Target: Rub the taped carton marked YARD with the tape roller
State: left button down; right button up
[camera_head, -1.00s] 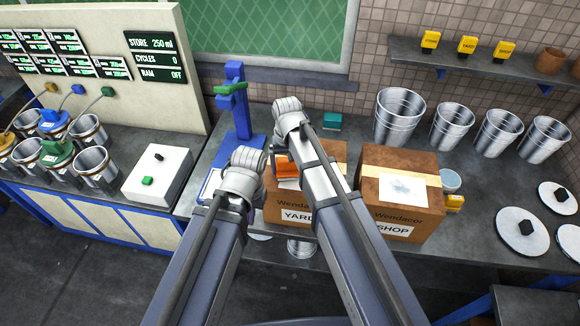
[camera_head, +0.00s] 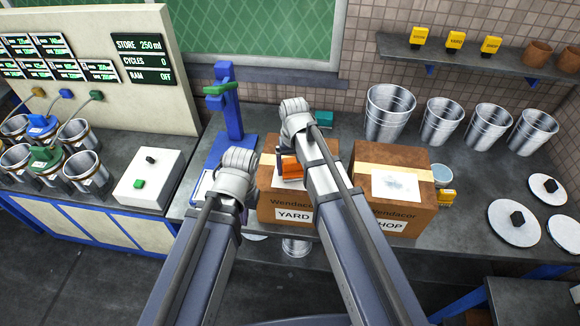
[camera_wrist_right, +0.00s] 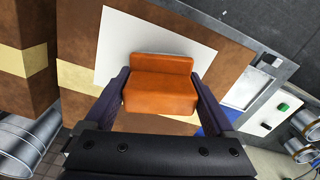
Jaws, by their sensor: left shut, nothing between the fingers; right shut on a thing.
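The carton marked YARD (camera_head: 273,209) is brown and stands on the bench, partly hidden by my right arm. The wrist view shows its top with tan tape (camera_wrist_right: 237,93) and a white sheet (camera_wrist_right: 115,40). My right gripper (camera_wrist_right: 160,96) is shut on an orange, block-shaped tool, apparently the tape roller (camera_wrist_right: 160,84); its orange also shows in the head view (camera_head: 291,167). It is over the sheet; I cannot tell whether it touches. My left gripper (camera_head: 244,207) is shut and empty, left of the carton, its fingertips mostly hidden.
The SHOP carton (camera_head: 419,183) stands close on the right. A blue stand (camera_head: 233,120) is behind left. Metal pails (camera_head: 388,110) line the back, and lids (camera_head: 514,222) lie at right. A white box (camera_head: 150,177) is at left.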

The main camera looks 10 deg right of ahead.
jog(key=shift+s+d, duration=0.2)
jog(key=shift+d, duration=0.55)
jog(key=shift+s+d, duration=0.2)
jog(key=shift+d, duration=0.55)
jog(key=shift+s+d, duration=0.3)
jog(key=shift+d, duration=0.55)
jog(key=shift+s+d, duration=0.25)
jog(key=shift+d, duration=0.55)
jog(key=shift+w+d+r+p, duration=0.1)
jog(key=shift+d+r+p, duration=0.05)
jog(key=shift+r+p, duration=0.3)
notch_tip(320, 180, up, 5)
jog(key=p, duration=0.5)
